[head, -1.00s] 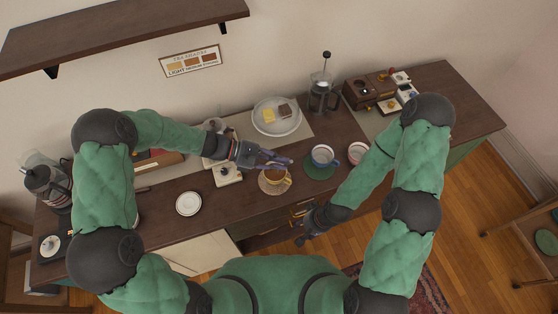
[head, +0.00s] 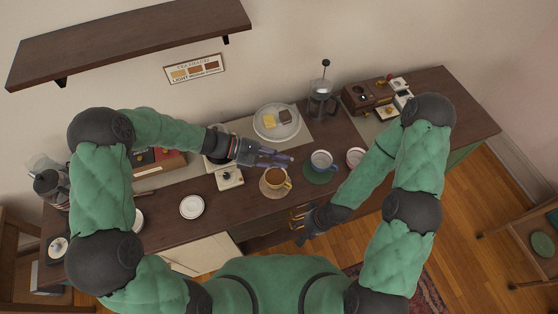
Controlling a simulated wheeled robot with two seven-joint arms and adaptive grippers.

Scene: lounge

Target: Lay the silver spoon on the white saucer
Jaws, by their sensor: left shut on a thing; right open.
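The white saucer (head: 192,206) lies empty on the dark counter, left of the coffee-filled cup (head: 276,179). My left gripper (head: 286,160) is over the counter just behind that cup, to the right of the saucer and well apart from it. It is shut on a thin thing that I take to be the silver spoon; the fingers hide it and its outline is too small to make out. No other spoon shows clearly. My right gripper (head: 303,237) is open and empty at the counter's front edge.
A blue-white cup (head: 321,160) on a green saucer and a pink-rimmed cup (head: 355,157) stand to the right. A plate of food (head: 277,121), a French press (head: 321,100) and a small white block-like item (head: 229,179) are nearby.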

